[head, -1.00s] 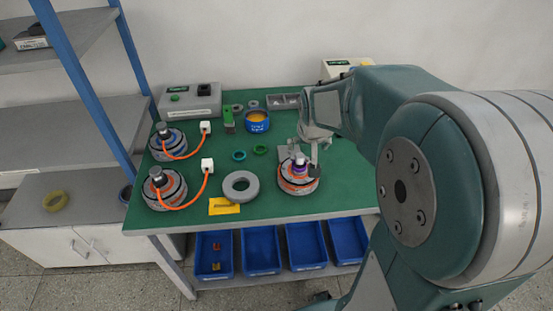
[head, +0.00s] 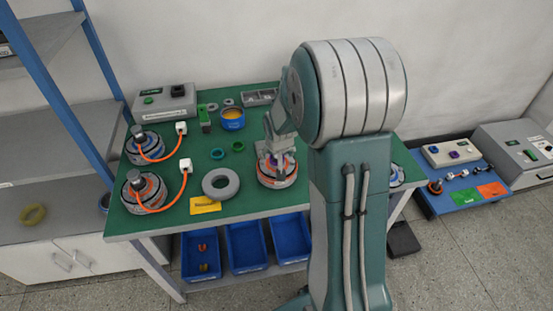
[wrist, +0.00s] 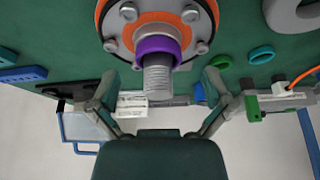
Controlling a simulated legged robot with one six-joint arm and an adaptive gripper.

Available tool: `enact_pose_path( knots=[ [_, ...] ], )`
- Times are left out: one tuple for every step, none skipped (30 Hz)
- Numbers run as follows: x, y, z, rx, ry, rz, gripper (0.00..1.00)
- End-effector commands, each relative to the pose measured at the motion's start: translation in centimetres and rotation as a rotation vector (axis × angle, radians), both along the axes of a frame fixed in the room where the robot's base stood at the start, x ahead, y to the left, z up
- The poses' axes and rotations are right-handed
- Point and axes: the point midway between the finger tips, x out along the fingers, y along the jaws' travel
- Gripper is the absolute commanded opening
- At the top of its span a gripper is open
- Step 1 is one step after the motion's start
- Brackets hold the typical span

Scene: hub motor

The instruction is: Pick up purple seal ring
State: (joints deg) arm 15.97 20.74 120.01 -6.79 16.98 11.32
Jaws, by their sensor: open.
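The purple seal ring (wrist: 158,50) sits around the threaded shaft (wrist: 157,80) of a hub motor (wrist: 158,18) in the wrist view. The motor has an orange face with several bolts. In the head view this motor (head: 277,179) stands at the front right of the green table, and my gripper covers much of its top. My gripper (head: 272,153) is over it, pointing down. In the wrist view my gripper (wrist: 162,84) is open, with one finger on each side of the shaft. The fingers look apart from the ring.
A grey ring (head: 221,184) and a yellow tag (head: 205,205) lie left of the motor. Two motors with orange cables (head: 147,190) stand further left. Green rings (head: 238,146) and a blue cup (head: 232,119) are behind. A blue board (head: 465,188) lies on the right.

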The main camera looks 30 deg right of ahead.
Motion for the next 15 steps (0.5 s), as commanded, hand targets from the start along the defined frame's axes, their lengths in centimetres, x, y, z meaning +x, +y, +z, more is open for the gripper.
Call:
enact_pose_path(
  knots=[
    [0.20,-0.13,-0.73,0.000,0.003,0.000,1.00],
    [0.34,-0.20,-1.00,-0.001,0.001,0.001,1.00],
    [0.48,-0.25,-1.26,-0.001,0.000,0.001,1.00],
    [0.54,-0.28,-1.42,-0.001,0.000,0.001,1.00],
    [0.57,-0.30,-1.52,-0.001,0.000,0.001,1.00],
    [0.59,-0.32,-1.60,-0.001,-0.001,0.000,1.00],
    [0.61,-0.32,-1.61,-0.001,-0.001,0.000,1.00],
    [0.62,-0.33,-1.61,-0.001,-0.001,0.000,1.00],
    [0.61,-0.32,-1.59,-0.002,-0.002,0.000,1.00],
    [0.61,-0.32,-1.58,-0.002,-0.002,0.000,1.00],
    [0.60,-0.32,-1.57,-0.002,-0.002,0.000,1.00],
    [0.60,-0.32,-1.57,-0.001,-0.001,0.000,0.96],
    [0.60,-0.32,-1.57,-0.001,-0.001,0.000,0.82],
    [0.60,-0.32,-1.57,-0.001,-0.001,0.000,0.74],
    [0.60,-0.32,-1.57,-0.001,-0.001,0.000,0.66]
  ],
)
